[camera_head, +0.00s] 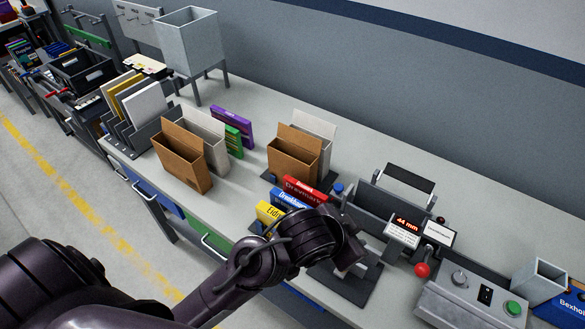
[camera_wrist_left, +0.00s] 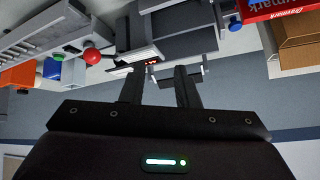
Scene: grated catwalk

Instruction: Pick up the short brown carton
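Two open-topped brown cartons stand on the bench in the head view. The left one (camera_head: 181,165) looks taller and stands near the front edge. The other (camera_head: 290,162) looks shorter and stands further right, behind the red box. A brown carton also shows at the top right of the left wrist view (camera_wrist_left: 298,52). My left gripper (camera_wrist_left: 158,76) has its two fingers apart with nothing between them. In the head view my left wrist is right of and nearer than the shorter carton, apart from it, and hides much of the gripper. My right gripper is not in view.
Grey-white cartons (camera_head: 207,133) stand behind the brown ones. Red (camera_head: 305,190), blue and yellow boxes lie between my wrist and the shorter carton. A measuring device (camera_head: 403,228) with a red knob (camera_head: 422,270) stands right. Bench space between the two brown cartons is clear.

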